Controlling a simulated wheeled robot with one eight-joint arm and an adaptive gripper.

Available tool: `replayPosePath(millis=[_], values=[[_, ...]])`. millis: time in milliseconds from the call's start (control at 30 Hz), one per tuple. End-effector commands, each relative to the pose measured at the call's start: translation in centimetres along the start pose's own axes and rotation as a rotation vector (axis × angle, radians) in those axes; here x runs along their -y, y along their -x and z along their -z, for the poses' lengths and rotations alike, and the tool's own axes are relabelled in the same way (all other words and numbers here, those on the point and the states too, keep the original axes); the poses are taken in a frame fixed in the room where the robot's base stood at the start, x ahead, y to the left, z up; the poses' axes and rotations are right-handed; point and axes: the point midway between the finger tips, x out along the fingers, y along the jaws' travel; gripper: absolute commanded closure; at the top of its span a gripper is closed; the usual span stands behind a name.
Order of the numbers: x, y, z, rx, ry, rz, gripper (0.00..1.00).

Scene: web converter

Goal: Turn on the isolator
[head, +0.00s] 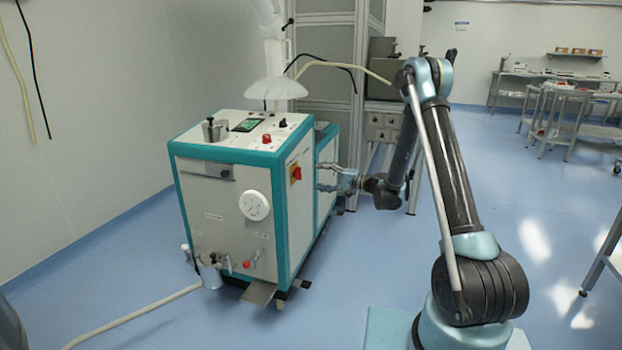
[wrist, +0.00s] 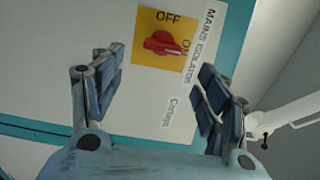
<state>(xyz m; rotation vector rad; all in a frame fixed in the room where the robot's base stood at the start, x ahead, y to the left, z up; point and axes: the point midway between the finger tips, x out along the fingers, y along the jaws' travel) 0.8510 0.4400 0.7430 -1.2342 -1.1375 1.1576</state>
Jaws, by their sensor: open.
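The isolator is a red rotary knob (wrist: 162,43) on a yellow plate marked OFF and ON, beside a "MAINS ISOLATOR" label (wrist: 201,45). In the head view the isolator (head: 296,173) is on the right side panel of the white and teal machine (head: 225,200). In the wrist view the knob's handle lies roughly sideways, with its right end near the ON mark; its exact setting is hard to tell. My gripper (wrist: 160,82) is open and empty, its fingers spread to either side below the knob. In the head view my gripper (head: 322,178) faces the panel, apart from the knob.
On the machine's top are a metal pot (head: 214,130), a screen (head: 246,125) and a red button (head: 266,138). A white dial (head: 254,205) is on its front. A hose (head: 140,312) lies on the floor. Open blue floor (head: 350,265) lies between the machine and my base.

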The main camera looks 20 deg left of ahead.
Motion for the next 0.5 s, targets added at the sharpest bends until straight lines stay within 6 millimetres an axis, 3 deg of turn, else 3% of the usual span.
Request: replayPosePath(millis=[200,500], values=[[-0.1,3.1,0.1,-0.001,0.0,0.0,0.32],[-0.1,4.1,0.0,0.0,0.0,0.0,0.32]])
